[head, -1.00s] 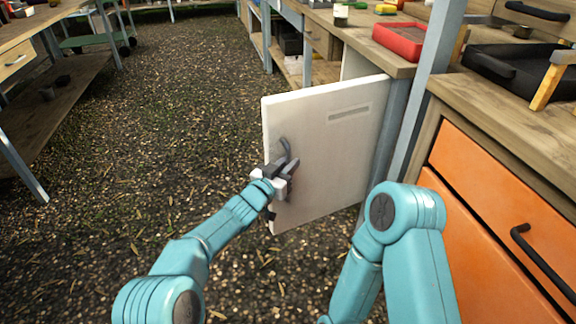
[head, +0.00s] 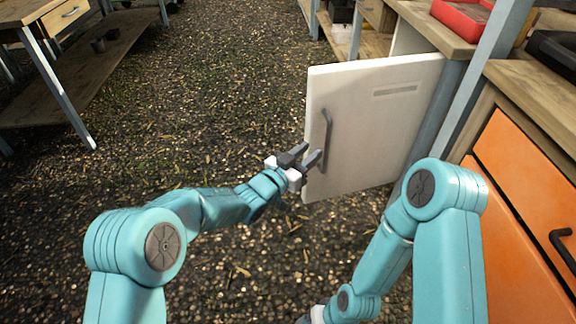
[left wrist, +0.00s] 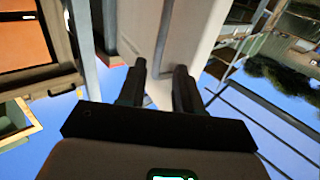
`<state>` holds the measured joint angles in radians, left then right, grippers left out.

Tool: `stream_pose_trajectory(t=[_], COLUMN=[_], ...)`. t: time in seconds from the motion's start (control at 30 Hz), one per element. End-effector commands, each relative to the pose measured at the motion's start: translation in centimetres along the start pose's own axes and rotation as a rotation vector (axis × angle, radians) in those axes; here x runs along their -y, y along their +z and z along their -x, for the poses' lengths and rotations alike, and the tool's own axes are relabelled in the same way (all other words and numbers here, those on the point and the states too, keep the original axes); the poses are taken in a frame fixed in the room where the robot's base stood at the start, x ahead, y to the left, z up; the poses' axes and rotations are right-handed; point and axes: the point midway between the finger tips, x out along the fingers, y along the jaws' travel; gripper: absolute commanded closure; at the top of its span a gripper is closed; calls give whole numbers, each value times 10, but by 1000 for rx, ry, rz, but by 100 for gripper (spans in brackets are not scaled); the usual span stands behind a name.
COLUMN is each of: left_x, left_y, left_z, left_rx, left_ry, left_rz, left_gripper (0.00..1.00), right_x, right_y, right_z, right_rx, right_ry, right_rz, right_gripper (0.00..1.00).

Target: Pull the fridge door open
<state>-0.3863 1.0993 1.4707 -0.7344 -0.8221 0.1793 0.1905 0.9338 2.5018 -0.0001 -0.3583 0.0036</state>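The white fridge door (head: 365,125) stands swung well out from the bench, its free edge toward the left in the head view. Its dark grey upright handle (head: 327,138) is near that free edge. My left gripper (head: 306,159) is open, with its two dark fingers beside the door's free edge, near the lower end of the handle. I see nothing held between them. In the left wrist view the fingers (left wrist: 159,88) are apart, with the pale door (left wrist: 190,40) beyond them. My right arm reaches down to the bottom edge; its fingers do not show.
An orange drawer cabinet (head: 525,190) with a wooden top stands close on the right. A metal post (head: 475,95) rises between it and the door. A red tray (head: 462,15) sits on the bench. The gravel floor (head: 220,90) to the left is clear, up to a wooden table (head: 75,70).

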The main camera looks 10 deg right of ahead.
Motion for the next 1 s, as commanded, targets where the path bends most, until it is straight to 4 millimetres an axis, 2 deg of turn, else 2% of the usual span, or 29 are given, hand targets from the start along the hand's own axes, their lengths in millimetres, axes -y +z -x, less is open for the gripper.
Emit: stream_pose_trajectory(t=[0.03, 0.2, 0.4, 1.0], left_x=[1, 1, 0, 3], left_y=[-3, -2, -1, 2], left_z=[13, 48, 71, 76], left_rx=[3, 2, 1, 2], left_ry=[-2, -2, 1, -5], left_rz=[3, 2, 0, 2], left_gripper=[66, 66, 66, 66], right_x=[2, 5, 7, 7], right_y=[1, 3, 4, 4], right_z=[5, 10, 12, 12], right_rx=[2, 7, 9, 9], right_ry=[0, -1, -1, -1], right_rz=[2, 7, 10, 10], right_gripper=[18, 18, 18, 18])
